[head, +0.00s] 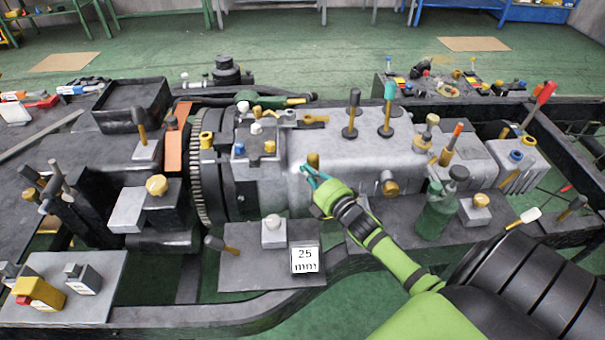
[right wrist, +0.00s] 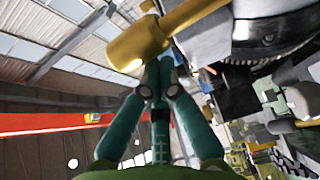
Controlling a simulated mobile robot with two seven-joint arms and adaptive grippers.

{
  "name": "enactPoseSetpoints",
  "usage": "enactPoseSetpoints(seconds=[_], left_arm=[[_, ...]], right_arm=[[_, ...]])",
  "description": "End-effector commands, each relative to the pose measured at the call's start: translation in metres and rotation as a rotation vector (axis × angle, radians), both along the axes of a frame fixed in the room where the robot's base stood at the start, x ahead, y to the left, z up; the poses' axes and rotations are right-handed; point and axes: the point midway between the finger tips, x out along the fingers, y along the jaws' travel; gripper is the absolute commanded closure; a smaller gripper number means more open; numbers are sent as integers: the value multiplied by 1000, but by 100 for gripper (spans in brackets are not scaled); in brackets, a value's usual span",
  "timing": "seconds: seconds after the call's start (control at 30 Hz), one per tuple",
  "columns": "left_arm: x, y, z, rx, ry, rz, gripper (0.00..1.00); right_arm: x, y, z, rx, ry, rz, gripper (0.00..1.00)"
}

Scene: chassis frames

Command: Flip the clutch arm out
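A short brass-yellow arm (head: 313,160) stands up from the grey gearbox housing in the head view; I take it to be the clutch arm. In the right wrist view a yellow arm with a round end (right wrist: 138,42) crosses the top, close in front of the fingertips. My right gripper (head: 307,177) has teal fingers and is right beside the brass arm. Its fingers look parted in the head view, with nothing visible between them. In the right wrist view the fingertips (right wrist: 159,64) are close together; contact with the yellow arm cannot be told. My left gripper is out of view.
Tall levers with black (head: 354,97) and teal (head: 390,90) knobs stand behind on the housing. A large toothed flywheel (head: 202,170) is at left. A green bottle (head: 437,212) stands right of my forearm. A "25 mm" block (head: 304,259) sits in front.

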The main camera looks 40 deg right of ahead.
Motion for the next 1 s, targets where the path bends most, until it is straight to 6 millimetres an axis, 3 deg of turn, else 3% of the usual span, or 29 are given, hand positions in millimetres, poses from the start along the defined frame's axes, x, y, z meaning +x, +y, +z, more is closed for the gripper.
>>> enactPoseSetpoints(seconds=[0.27,0.7,1.0], left_arm=[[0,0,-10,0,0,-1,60],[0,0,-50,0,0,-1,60],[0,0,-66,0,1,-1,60]], right_arm=[[-10,-19,0,59,-38,-5,100],[-45,-75,-9,300,-184,-4,100],[-59,-98,-14,405,-249,-3,100]])
